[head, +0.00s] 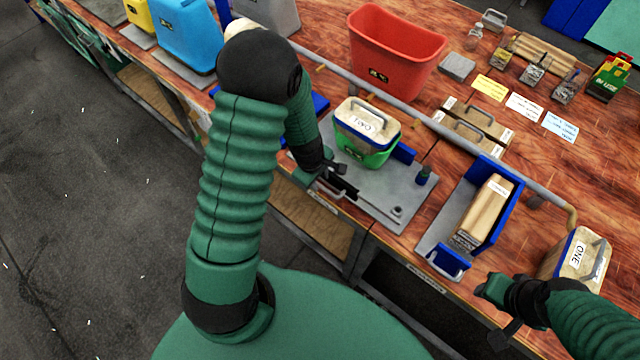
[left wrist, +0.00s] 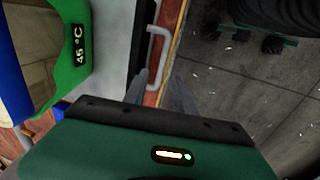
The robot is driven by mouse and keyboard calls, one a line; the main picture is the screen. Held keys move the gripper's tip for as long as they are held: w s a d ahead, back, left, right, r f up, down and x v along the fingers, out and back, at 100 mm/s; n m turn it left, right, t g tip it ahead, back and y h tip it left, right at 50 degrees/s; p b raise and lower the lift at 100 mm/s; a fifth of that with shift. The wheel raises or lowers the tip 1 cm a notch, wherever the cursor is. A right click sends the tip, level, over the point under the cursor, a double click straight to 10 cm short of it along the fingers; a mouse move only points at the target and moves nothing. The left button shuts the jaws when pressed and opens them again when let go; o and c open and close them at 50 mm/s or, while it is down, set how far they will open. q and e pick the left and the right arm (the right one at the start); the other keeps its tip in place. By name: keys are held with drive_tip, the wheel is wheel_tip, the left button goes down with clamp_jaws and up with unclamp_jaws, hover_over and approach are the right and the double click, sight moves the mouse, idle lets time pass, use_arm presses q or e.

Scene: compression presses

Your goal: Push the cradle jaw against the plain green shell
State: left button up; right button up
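The green shell (head: 372,155) stands upright on a grey plate (head: 398,205), holding a tan block with a blue rim, a handle and the label TWO. In the left wrist view the green shell (left wrist: 75,60) carries a "45 °C" tag. Blue pieces show beside it; which one is the cradle jaw I cannot tell. My left gripper (head: 340,184) is low at the plate's front edge, left of and apart from the shell. Its fingers look spread near a pale handle (left wrist: 158,58) at the table edge. My right gripper (head: 490,290) is at the front right; its fingers are unclear.
A blue-walled fixture (head: 498,215) with a wooden block and a small blue jaw (head: 450,262) stands to the right. A box labelled ONE (head: 577,255) is farther right. A grey rail (head: 400,105) runs behind the shell, with a red bin (head: 393,55) beyond.

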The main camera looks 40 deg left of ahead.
sight(319, 184)
use_arm(q)
drive_tip(key=shift+w+d+f, duration=0.1)
drive_tip(key=shift+w+f, duration=0.1)
drive_tip(key=shift+f, duration=1.2)
drive_tip(key=shift+a, duration=0.45)
drive_tip(key=c, duration=0.3)
drive_tip(key=shift+d, duration=0.2)
clamp_jaws()
drive_tip(key=shift+w, duration=0.1)
